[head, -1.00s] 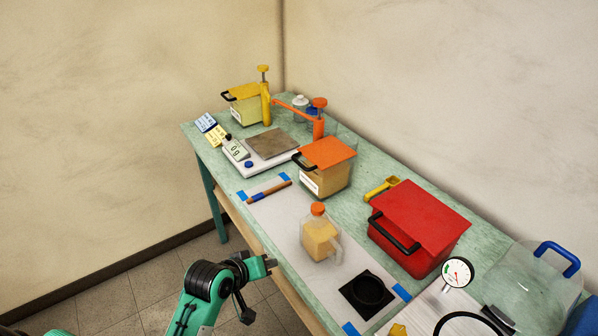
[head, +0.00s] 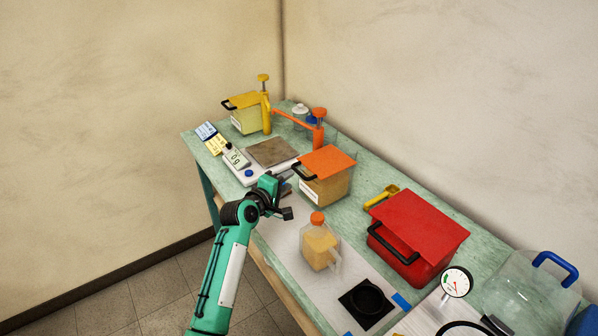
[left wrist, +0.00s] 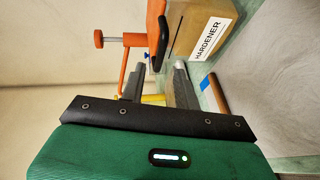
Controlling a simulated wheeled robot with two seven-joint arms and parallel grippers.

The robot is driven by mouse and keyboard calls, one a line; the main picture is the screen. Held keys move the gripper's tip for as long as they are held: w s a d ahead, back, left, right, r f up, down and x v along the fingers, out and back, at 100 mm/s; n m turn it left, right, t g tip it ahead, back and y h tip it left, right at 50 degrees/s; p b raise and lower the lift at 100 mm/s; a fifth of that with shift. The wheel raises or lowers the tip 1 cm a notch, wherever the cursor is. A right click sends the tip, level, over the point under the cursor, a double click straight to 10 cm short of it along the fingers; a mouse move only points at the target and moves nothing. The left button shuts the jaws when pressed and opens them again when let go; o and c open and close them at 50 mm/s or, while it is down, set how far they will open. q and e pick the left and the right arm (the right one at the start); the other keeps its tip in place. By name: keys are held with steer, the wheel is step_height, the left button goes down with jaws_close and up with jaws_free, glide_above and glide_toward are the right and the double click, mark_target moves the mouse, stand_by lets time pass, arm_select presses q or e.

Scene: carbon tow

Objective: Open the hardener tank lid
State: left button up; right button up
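The hardener tank (head: 323,188) is a clear box with amber contents, a flat orange lid (head: 327,160) and a black handle (head: 303,171) on its left side. The lid lies flat and closed. In the left wrist view the tank (left wrist: 203,30) shows its HARDENER label, with the black handle (left wrist: 155,30) beyond the fingertips. My left gripper (head: 284,188) is just left of and in front of the tank, close to the handle. In the left wrist view its two fingers (left wrist: 158,82) are apart with nothing between them. My right gripper is not in view.
A scale (head: 238,158) and an orange pump (head: 318,132) stand behind the tank. A yellow-lidded tank (head: 246,120) is farther back. A jug with an orange cap (head: 318,246) and a red box (head: 420,225) stand nearer. A brown-handled tool (left wrist: 219,95) lies beside the fingers.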

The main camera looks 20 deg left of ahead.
mark_target(299, 172)
arm_select(q)
steer(key=x, duration=0.7)
steer(key=shift+w+d+p, duration=0.1)
steer(key=shift+w+p, duration=0.05)
steer(key=shift+p, duration=0.2)
jaws_close()
